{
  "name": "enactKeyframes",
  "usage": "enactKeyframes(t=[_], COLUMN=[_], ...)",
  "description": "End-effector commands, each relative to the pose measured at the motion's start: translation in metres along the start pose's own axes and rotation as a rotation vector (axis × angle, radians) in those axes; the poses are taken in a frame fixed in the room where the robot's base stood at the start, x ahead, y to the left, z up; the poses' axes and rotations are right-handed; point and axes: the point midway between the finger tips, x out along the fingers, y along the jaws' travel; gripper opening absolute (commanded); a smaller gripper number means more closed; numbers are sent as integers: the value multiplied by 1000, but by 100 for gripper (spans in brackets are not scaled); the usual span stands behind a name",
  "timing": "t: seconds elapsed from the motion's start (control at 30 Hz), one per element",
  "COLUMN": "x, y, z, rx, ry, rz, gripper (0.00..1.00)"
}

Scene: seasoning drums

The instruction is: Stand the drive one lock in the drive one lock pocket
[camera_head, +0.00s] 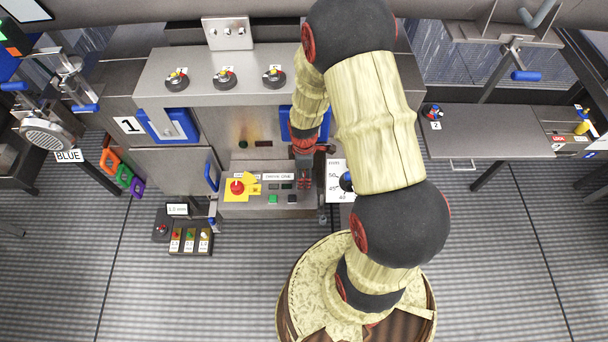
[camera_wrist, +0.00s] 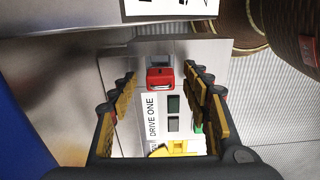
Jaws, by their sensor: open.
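A red lock (camera_wrist: 160,79) shows in the wrist view at the far end of the drive one panel (camera_wrist: 143,65), beside the DRIVE ONE label. A grey, dark-edged fitting (camera_wrist: 158,58) lies right behind it; I cannot tell whether this is the pocket or how the lock is seated. My gripper (camera_wrist: 160,74) is open, with its fingers on either side of the lock and visible gaps to both. In the head view my gripper (camera_head: 304,172) is over the right end of the panel (camera_head: 262,211), and my arm hides part of that area.
A red button on a yellow plate (camera_head: 238,188) sits left on the panel. A blue handle (camera_head: 211,176) is left of it. A small box with coloured switches (camera_head: 190,241) stands lower left. A white number card (camera_head: 338,180) is close on the right.

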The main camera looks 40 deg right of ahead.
Motion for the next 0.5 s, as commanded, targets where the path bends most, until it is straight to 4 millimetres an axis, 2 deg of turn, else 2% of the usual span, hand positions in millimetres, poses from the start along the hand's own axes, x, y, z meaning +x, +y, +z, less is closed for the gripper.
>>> enactKeyframes(t=[0.5], x=[-95], y=[1], z=[0], rx=[0], ry=[1], rz=[4], gripper=[48])
